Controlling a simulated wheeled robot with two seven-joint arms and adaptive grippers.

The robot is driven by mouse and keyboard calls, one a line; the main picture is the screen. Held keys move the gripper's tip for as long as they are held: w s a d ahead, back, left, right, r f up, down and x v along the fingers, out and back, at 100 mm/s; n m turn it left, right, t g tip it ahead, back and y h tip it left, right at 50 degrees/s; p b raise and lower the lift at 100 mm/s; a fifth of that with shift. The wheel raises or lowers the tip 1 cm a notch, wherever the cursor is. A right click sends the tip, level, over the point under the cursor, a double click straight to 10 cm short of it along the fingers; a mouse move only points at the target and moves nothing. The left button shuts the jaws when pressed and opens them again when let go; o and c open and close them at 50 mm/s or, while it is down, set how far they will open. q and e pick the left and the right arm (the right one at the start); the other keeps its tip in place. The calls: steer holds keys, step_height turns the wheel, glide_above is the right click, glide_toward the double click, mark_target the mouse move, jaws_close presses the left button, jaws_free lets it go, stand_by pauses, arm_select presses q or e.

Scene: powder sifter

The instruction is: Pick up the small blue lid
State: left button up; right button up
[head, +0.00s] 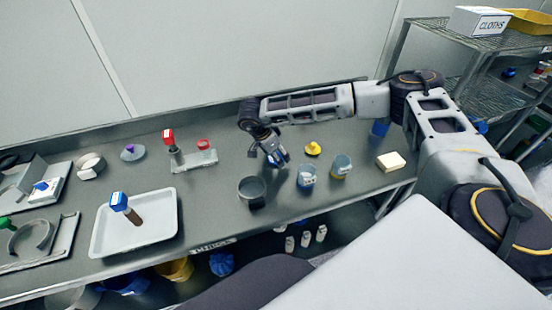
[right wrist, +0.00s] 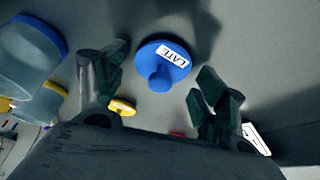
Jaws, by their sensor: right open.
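The small blue lid (right wrist: 165,65) has a round knob and a white label reading "LATE". In the right wrist view it lies between the two fingers of my right gripper (right wrist: 160,88), with visible room on both sides. In the head view the right gripper (head: 275,152) is low over the middle of the bench, and the lid (head: 278,159) shows as a blue patch at its fingertips, partly hidden. The right gripper is open and holds nothing. My left gripper is not in view.
A dark cup (head: 252,193), two labelled cups (head: 307,179) (head: 341,167) and a yellow lid (head: 313,148) stand close to the gripper. A white block (head: 391,161) lies to the right. A white tray (head: 160,230) holding a blue-topped brown tube (head: 132,214) is left.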

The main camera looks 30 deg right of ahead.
steer(key=c, duration=0.7)
steer(key=shift+r, duration=0.1)
steer(key=shift+r+b, duration=0.45)
steer(key=shift+r, duration=4.5)
